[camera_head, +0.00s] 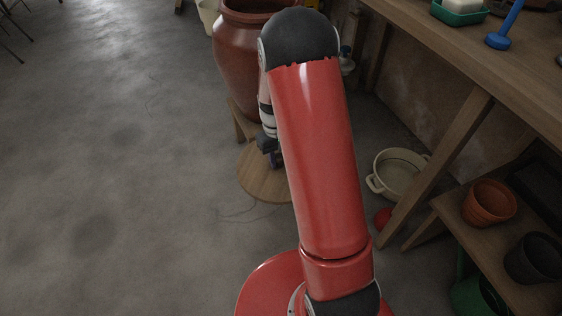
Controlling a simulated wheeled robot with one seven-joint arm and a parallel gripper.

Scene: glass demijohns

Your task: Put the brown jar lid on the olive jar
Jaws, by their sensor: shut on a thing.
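The olive jar (231,62) is a large reddish-brown jar at the top middle, upright on a low wooden stand (238,122). Its open mouth is partly hidden behind my arm. The brown jar lid (258,185) is a round wooden disc on the near side of the jar, its right part hidden by my arm. My gripper (274,161) is over the lid and shut on it; the exact grip point is mostly hidden. The lid is apart from the jar's mouth and looks lower than it. I cannot tell whether it touches the floor.
A cream pot (398,170) and a red object (383,217) are on the floor at right. A wooden workbench (440,40) and a low shelf with a terracotta pot (489,203) and a black pot (534,258) line the right. Bare floor is free at left.

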